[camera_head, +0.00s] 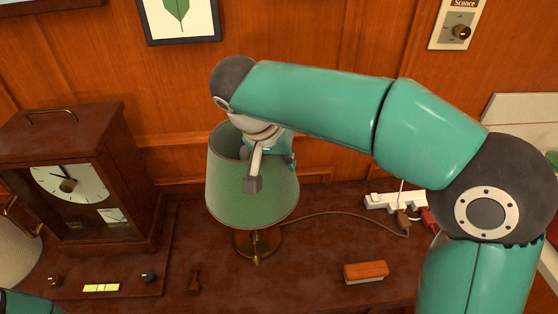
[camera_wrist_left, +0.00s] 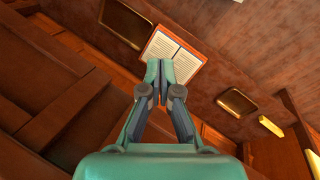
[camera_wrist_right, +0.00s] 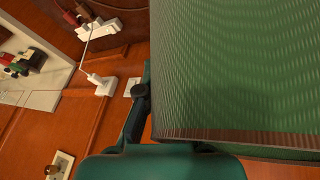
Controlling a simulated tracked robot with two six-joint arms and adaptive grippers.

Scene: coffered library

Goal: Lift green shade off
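The green shade (camera_head: 232,192) sits upright on a brass lamp (camera_head: 257,243) on the dark desk. In the right wrist view the shade (camera_wrist_right: 235,75) fills the right half, very close. My right gripper (camera_head: 268,172) is at the shade's upper right part, pointing down. One finger shows against the shade's front; in the right wrist view a finger lies along the shade's edge and the other is hidden behind the shade. Whether it grips the wall I cannot tell. My left gripper (camera_wrist_left: 160,72) is shut and empty, away from the lamp.
A wooden clock (camera_head: 70,185) stands left of the lamp. A white power strip (camera_head: 385,201) with plugs and the lamp's cord lie to the right. A wood-backed brush (camera_head: 366,271) lies at front right.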

